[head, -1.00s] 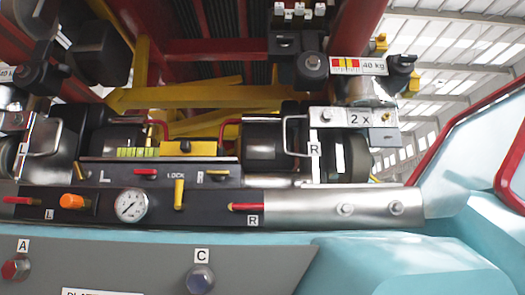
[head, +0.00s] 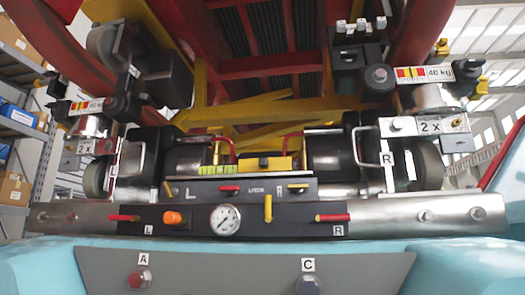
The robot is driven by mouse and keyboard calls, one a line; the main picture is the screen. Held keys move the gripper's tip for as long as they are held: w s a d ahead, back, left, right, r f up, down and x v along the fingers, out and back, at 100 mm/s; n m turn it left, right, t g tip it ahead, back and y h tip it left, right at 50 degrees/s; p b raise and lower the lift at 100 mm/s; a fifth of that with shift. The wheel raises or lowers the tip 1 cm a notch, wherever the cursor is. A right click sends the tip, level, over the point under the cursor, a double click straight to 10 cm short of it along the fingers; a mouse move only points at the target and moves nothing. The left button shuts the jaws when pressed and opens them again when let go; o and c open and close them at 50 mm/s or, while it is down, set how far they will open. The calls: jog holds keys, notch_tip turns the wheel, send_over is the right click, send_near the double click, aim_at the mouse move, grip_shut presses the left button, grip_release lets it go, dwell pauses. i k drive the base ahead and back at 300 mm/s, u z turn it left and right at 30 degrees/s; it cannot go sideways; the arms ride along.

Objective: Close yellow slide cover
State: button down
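A yellow block (head: 264,163) with a dark knob on top sits at the middle of the machine, behind the upper black panel (head: 325,190); it looks like the yellow slide cover. A yellow-green strip with dark marks (head: 215,170) lies just left of it, uncovered. Red bent handles stand behind, one on the left (head: 226,146) and one on the right (head: 292,136). My gripper is not in view.
A lower black panel carries a gauge (head: 225,220), an orange knob (head: 173,218), a yellow lever (head: 268,208) and red levers. Metal handles (head: 358,147) flank the middle. Yellow beams (head: 265,115) cross above. Shelves (head: 20,130) stand at far left.

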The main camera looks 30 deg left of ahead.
aim_at(284, 164)
jog(key=k, duration=0.85)
jog(key=u, duration=1.7)
jog(key=i, duration=0.5)
jog(key=u, duration=0.1)
